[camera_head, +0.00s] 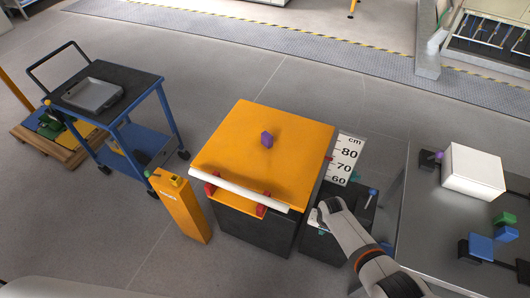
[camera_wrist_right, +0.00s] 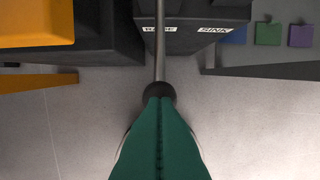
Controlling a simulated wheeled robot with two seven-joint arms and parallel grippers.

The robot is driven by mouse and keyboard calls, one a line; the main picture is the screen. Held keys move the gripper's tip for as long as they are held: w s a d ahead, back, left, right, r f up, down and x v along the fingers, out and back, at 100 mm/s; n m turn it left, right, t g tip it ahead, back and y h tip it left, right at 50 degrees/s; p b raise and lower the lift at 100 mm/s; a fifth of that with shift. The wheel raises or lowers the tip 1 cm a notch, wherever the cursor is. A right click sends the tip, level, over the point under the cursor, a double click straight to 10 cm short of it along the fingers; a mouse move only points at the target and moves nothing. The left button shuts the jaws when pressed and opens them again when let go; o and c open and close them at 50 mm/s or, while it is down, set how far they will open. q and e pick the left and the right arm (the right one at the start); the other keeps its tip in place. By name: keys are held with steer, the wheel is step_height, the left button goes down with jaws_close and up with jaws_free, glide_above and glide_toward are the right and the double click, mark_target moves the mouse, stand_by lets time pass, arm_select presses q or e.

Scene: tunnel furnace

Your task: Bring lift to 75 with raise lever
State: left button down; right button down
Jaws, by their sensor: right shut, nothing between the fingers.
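The lift has an orange top (camera_head: 262,150) with a purple knob (camera_head: 267,139) on it. A white cm scale (camera_head: 345,158) marked 80, 70 and 60 stands at its right edge; a small red mark at the top's edge lies roughly between 80 and 70. My right gripper (camera_head: 322,212) is over the dark control box beside the lift. In the right wrist view its green fingers (camera_wrist_right: 160,140) are shut and empty, at the dark knob (camera_wrist_right: 160,92) of a metal lever by the RAISE label (camera_wrist_right: 158,29). Contact is unclear. A SINK label (camera_wrist_right: 213,29) is to the right.
A second lever with a blue knob (camera_head: 373,191) stands at the control box's right. A grey table (camera_head: 425,235) with a white box (camera_head: 473,170) and coloured blocks is right. An orange post (camera_head: 182,210) and blue trolley (camera_head: 140,112) stand left.

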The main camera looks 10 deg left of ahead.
steer(key=w+d+r+p, duration=0.1)
steer(key=w+r+p, duration=0.1)
steer(key=w+r, duration=0.2)
step_height(320, 180, up, 3)
steer(key=shift+r, duration=0.15)
steer(key=shift+w+d, duration=0.1)
stand_by(0.7)
steer(key=shift+f, duration=0.4)
step_height(320, 180, up, 6)
stand_by(0.7)
stand_by(0.3)
